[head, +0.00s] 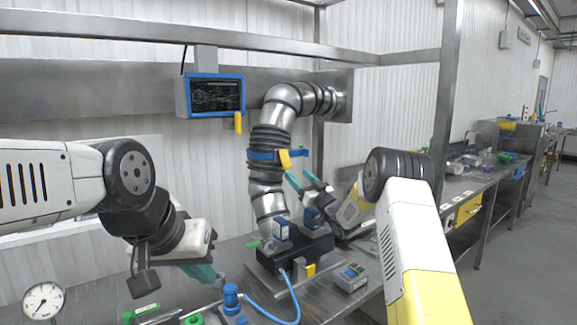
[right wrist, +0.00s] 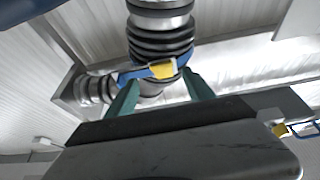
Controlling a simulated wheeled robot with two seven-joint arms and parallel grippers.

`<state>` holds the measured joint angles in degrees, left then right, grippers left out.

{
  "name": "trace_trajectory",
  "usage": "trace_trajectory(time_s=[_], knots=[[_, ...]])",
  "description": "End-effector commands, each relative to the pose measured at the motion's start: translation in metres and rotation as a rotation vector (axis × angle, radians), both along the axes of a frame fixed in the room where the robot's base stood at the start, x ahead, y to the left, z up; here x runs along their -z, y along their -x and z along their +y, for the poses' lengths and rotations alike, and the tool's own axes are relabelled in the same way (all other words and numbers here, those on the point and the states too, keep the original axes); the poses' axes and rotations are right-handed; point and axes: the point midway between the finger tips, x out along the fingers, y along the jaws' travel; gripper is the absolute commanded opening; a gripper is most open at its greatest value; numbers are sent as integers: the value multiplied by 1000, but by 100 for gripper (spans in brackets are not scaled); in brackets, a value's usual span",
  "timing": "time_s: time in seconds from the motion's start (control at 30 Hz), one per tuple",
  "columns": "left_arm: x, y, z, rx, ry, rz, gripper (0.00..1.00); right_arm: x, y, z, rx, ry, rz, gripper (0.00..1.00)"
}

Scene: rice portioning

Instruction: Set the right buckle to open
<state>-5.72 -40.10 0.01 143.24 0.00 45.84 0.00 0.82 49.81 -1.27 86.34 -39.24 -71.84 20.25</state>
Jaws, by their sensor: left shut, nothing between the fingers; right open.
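A blue band (head: 262,155) wraps the ribbed metal pipe arm, with a yellow buckle (head: 285,159) on its right side. In the right wrist view the yellow buckle (right wrist: 163,69) lies on the blue band (right wrist: 132,75), between and beyond my fingertips. My right gripper (head: 301,179) is open, its teal fingers pointing up towards the buckle from just below right. The fingers appear apart from the buckle; whether it is latched is not clear. My left gripper (head: 204,273) is shut and empty, low over the bench at the left.
A blue-framed screen (head: 215,96) hangs behind, left of the pipe. A dark base block (head: 268,262), a grey button box (head: 350,277) and a blue hose (head: 270,309) are on the bench below. A metal post (head: 447,95) stands at the right.

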Motion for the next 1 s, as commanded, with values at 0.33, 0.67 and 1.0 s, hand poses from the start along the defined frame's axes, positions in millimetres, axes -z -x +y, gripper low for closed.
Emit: trace_trajectory(time_s=[0.33,0.67,1.0], knots=[[0,0,0,0,0,0,0,-8,-24,23,-22,-11,-22,62],[0,0,0,0,0,0,0,-23,-55,43,-19,-11,-17,62],[0,0,0,0,0,0,0,-25,-57,45,-19,-11,-17,62]])
